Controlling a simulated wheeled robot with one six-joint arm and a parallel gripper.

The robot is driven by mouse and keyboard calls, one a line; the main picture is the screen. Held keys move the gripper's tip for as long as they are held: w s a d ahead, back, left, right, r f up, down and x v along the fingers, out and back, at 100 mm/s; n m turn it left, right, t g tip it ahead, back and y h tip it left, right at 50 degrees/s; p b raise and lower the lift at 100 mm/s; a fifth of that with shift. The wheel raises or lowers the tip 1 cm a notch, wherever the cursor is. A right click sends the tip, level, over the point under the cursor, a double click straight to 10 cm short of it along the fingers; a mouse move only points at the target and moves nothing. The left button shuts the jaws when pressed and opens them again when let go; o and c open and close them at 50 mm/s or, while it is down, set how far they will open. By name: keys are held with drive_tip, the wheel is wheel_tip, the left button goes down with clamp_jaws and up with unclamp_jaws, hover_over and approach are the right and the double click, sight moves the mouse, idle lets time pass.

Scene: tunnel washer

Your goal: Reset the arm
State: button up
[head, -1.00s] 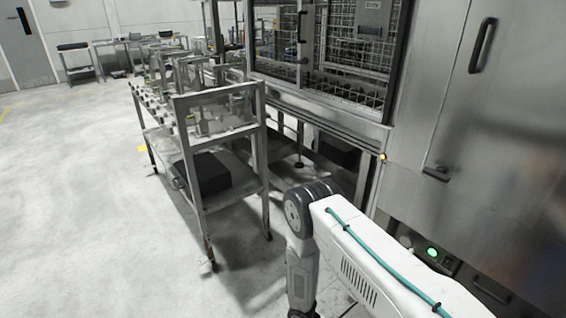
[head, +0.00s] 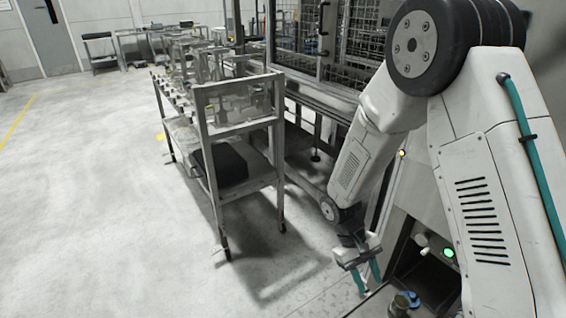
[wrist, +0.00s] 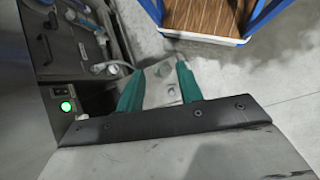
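My gripper (head: 369,280) hangs low at the end of my white arm, at the lower middle right in the head view, in front of the washer's lower panel. Its two teal fingers also show in the wrist view (wrist: 158,78). They stand apart, with no held object visible between them. A light grey block with a bolt head (wrist: 162,70) shows beyond the gap. My arm is folded, with its large dark joint high at the upper right, and it covers much of the washer front in the head view.
A metal trolley (head: 236,128) with a black box (head: 219,164) on its lower shelf stands left of the arm. The washer (head: 345,45) fills the right. A green light (head: 448,253) glows low. Open floor (head: 90,200) lies left. A blue-framed brown board (wrist: 205,18) shows in the wrist view.

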drive_tip(key=s+d+r+m+t+y, duration=0.1)
drive_tip(key=s+r+t, duration=0.1)
drive_tip(key=s+r, duration=0.4)
drive_tip(key=s+d+r+m+t+y, duration=0.1)
drive_tip(key=s+r, duration=0.5)
drive_tip(key=r, duration=0.9)
drive_tip(key=s+d+r+m+t+y, duration=0.2)
drive_tip(key=s+r, duration=0.4)
drive_tip(key=r, duration=0.5)
drive_tip(key=shift+d+t, duration=0.55)
drive_tip(key=shift+t, duration=0.45)
